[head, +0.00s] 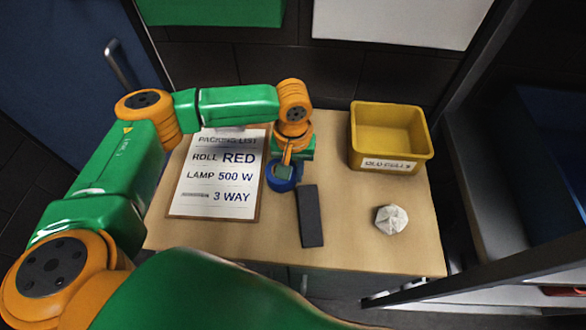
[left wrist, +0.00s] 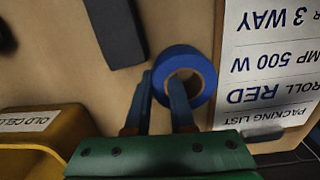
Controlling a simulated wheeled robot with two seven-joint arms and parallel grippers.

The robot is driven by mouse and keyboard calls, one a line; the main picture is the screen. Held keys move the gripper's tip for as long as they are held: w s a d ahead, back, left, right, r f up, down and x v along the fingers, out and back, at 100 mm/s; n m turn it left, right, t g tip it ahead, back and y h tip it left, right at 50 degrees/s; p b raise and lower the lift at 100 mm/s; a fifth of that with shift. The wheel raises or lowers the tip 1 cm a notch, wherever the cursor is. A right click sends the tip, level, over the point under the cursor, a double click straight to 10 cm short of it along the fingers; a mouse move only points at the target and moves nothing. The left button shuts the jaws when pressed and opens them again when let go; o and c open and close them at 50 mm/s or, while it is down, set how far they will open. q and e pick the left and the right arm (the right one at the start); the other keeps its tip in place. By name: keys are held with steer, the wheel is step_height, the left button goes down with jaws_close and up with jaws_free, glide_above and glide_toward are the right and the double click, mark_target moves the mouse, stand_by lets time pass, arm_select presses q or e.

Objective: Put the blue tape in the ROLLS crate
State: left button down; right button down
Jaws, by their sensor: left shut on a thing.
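The blue tape (head: 271,184) is a roll on the table beside the right edge of the packing list. It also shows in the left wrist view (left wrist: 202,62) as a ring with a pale core. My left gripper (head: 285,168) is over it, pointing down. In the left wrist view my left gripper (left wrist: 161,88) has one finger in the roll's hole and the other outside it, shut on its wall. I cannot tell whether the roll touches the table. No crate marked ROLLS shows in either view. My right gripper is not in view.
A yellow crate (head: 424,160) marked OLD CELLS stands at the table's back right. A dark flat block (head: 311,216) lies right of the tape, a crumpled white ball (head: 391,220) farther right. The packing list clipboard (head: 213,208) lies left. Bare table (head: 350,245) lies between block and ball.

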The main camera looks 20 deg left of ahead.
arm_select(q)
steer(key=shift+f, duration=0.15)
steer(key=c, duration=0.8)
jaws_free()
steer(key=shift+o, duration=0.2)
